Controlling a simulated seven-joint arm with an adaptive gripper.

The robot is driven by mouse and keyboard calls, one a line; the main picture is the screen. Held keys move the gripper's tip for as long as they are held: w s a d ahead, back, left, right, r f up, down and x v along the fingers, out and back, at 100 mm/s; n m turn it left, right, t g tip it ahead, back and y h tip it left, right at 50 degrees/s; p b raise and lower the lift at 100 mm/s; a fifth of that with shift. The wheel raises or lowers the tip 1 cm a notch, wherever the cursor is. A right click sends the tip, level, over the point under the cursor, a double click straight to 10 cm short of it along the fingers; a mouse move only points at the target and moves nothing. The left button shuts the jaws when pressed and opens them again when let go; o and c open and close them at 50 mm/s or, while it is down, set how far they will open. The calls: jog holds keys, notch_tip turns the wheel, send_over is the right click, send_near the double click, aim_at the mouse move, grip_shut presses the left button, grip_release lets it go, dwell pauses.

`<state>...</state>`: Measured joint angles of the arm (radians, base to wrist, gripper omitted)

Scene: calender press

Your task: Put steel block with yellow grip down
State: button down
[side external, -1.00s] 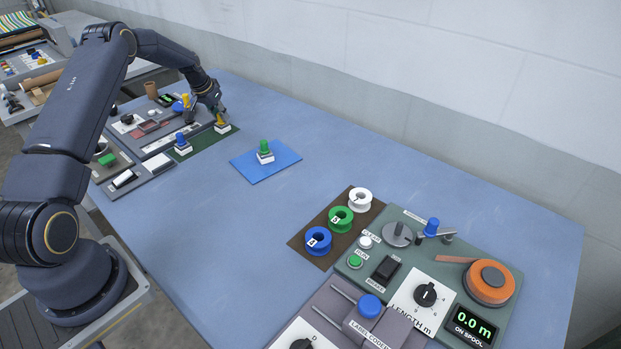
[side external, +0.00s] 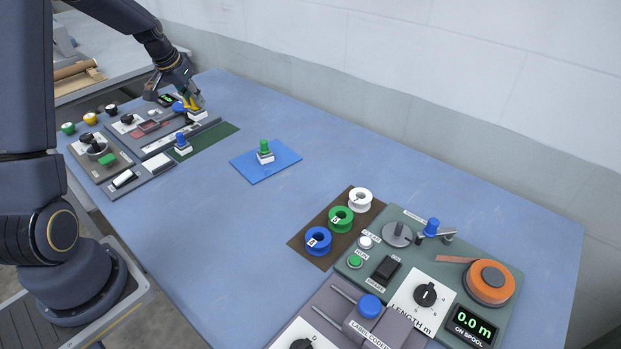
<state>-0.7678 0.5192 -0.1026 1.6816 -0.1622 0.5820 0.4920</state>
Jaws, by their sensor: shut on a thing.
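The steel block with yellow grip (side external: 198,115) is in my gripper (side external: 192,103), which is shut on its yellow grip. The block is at the right end of the long grey machine (side external: 160,128) at the back left; I cannot tell whether it touches the machine or hangs just above it. A block with a blue grip (side external: 182,147) stands upright on the left part of the dark green mat (side external: 215,136). A block with a green grip (side external: 264,153) stands on the blue mat (side external: 280,165).
A blue knob (side external: 178,107) and a small display (side external: 166,99) are close to my gripper. Three reels, including a green reel (side external: 340,219), sit on a brown mat (side external: 307,250). A green spooling machine (side external: 400,260) fills the front right. The middle of the blue table (side external: 215,230) is clear.

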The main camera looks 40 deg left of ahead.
jog(key=s+d+r, duration=0.1)
jog(key=s, duration=0.7)
jog(key=w+a+f, duration=0.2)
jog(key=w+f, duration=0.1)
jog(key=w+a+f, duration=0.2)
jog(key=w+f, duration=0.1)
jog(key=w, duration=0.1)
jog(key=w+a+f, duration=0.3)
jog(key=w+f, duration=0.1)
jog(key=shift+f, duration=1.45)
jog(key=shift+f, duration=0.2)
jog(key=c, duration=1)
grip_release()
jog(key=shift+c, duration=0.2)
